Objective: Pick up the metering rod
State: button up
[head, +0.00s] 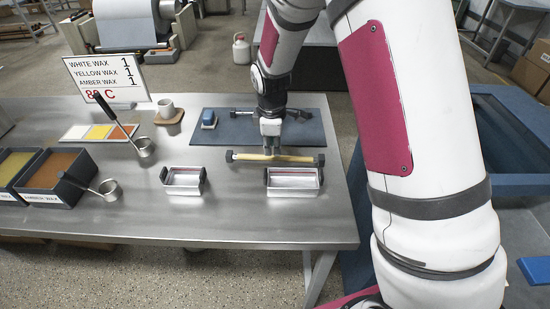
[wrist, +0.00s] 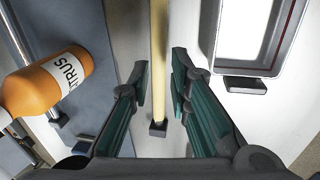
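A pale yellow rod with dark end blocks (head: 300,159) lies crosswise at the front edge of the blue mat. Another rod, grey with dark ends (head: 243,112), lies on the mat, partly hidden behind my gripper. No label shows which is the metering rod. My gripper (head: 271,150) points down at the middle of the yellow rod. In the wrist view, the yellow rod (wrist: 158,60) runs between the open fingers of my gripper (wrist: 159,85), with a narrow gap visible on each side.
Metal trays (head: 183,189) (head: 293,192) stand in front. Ladles (head: 142,147) (head: 107,189), wax tubs (head: 68,154), a cup (head: 166,108) and a sign (head: 107,80) are at left. The table front is clear.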

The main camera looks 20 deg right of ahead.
aim_at(272, 157)
jog(key=shift+w+f, duration=0.2)
jog(key=shift+f, duration=0.7)
jog(key=shift+w+f, duration=0.25)
jog(key=shift+f, duration=0.65)
jog(key=shift+w+f, duration=0.2)
jog(key=shift+f, duration=0.7)
grip_shut()
